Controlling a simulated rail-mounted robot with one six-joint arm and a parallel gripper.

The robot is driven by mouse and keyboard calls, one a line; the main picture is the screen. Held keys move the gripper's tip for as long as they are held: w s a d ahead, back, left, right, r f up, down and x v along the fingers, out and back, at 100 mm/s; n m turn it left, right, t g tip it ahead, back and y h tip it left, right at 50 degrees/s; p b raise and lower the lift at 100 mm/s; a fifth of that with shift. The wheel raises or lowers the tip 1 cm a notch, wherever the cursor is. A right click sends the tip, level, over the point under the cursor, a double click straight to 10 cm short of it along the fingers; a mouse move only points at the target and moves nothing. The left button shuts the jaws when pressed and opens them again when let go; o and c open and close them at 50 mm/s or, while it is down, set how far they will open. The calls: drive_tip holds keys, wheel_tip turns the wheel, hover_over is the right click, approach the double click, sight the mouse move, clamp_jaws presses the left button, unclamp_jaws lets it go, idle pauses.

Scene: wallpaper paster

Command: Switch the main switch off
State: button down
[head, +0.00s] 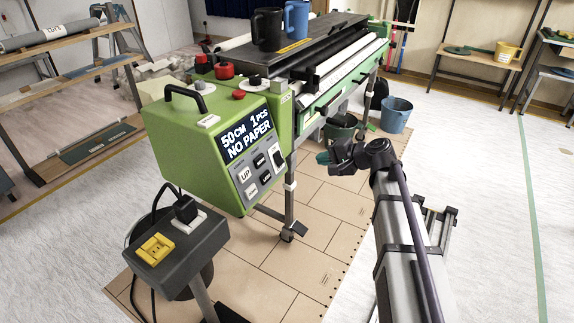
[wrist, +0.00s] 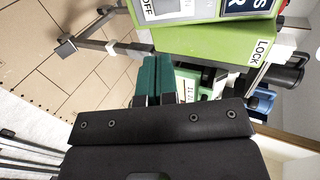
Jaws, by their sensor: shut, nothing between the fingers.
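The green wallpaper paster (head: 180,135) stands at the middle left. Its grey panel (head: 262,168) has UP and other buttons and a black rocker (head: 278,155) at the right, which looks like the main switch; its position is too small to tell. In the wrist view, an OFF label (wrist: 148,9) shows at the panel's edge, but the switch itself is not in that view. My gripper (head: 324,157) is to the right of the panel, apart from it. Its teal fingers (wrist: 154,80) are shut and empty, pointing toward the machine's side.
A dark power box with a yellow socket (head: 155,248) stands at the lower left. Two mugs (head: 296,18) sit on the machine's top. The floor at right is clear.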

sight(281, 162)
drive_tip(key=shift+a+f, duration=0.1)
drive_tip(key=b+x, duration=0.6)
drive_tip(key=x, duration=0.7)
drive_tip(key=shift+a+f, duration=0.1)
drive_tip(key=shift+f, duration=0.05)
drive_tip(key=shift+w+a, duration=0.2)
drive_tip(key=shift+a, duration=0.05)
